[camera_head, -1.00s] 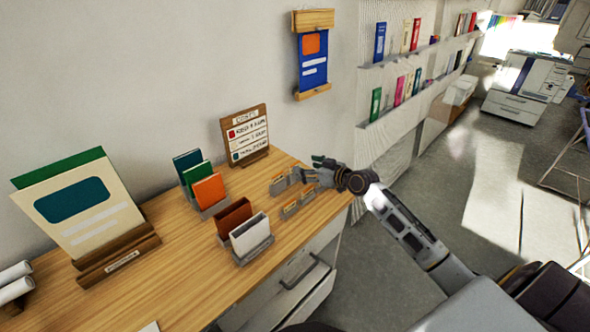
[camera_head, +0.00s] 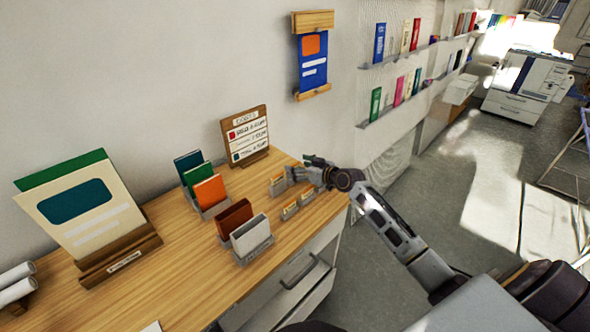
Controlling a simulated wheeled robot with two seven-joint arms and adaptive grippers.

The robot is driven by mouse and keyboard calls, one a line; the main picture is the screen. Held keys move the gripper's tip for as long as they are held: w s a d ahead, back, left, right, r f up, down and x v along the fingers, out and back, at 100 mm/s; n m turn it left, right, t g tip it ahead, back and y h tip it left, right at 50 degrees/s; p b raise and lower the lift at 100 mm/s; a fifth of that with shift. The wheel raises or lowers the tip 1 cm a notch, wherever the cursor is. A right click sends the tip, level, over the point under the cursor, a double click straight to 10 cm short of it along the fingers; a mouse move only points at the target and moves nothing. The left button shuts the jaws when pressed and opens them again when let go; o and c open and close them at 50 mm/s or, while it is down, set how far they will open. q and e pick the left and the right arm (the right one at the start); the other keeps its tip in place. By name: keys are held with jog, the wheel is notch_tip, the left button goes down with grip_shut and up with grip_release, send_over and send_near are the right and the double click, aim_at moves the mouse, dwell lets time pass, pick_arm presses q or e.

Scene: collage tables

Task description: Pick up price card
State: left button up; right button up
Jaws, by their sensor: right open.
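A brown board with a white printed list (camera_head: 247,136) stands upright at the back of the wooden table, against the wall. Which of these is the price card, I cannot tell for sure. My right gripper (camera_head: 301,169) is open, over the table's right end, just right of the rear small holder (camera_head: 278,185). It is to the right of the list board and apart from it. Whether a finger touches a small card, I cannot tell. My left gripper is not in view.
Holders with green and orange cards (camera_head: 209,191) and brown and white cards (camera_head: 252,236) stand left of my gripper. A large cream card on a wooden stand (camera_head: 120,258) is at the left. Wall shelves (camera_head: 400,92) rise beyond the table's right end.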

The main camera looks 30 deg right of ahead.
jog(key=shift+w+a+f, duration=0.1)
jog(key=shift+w+a, duration=0.1)
jog(key=shift+w, duration=0.25)
jog(key=c, duration=0.8)
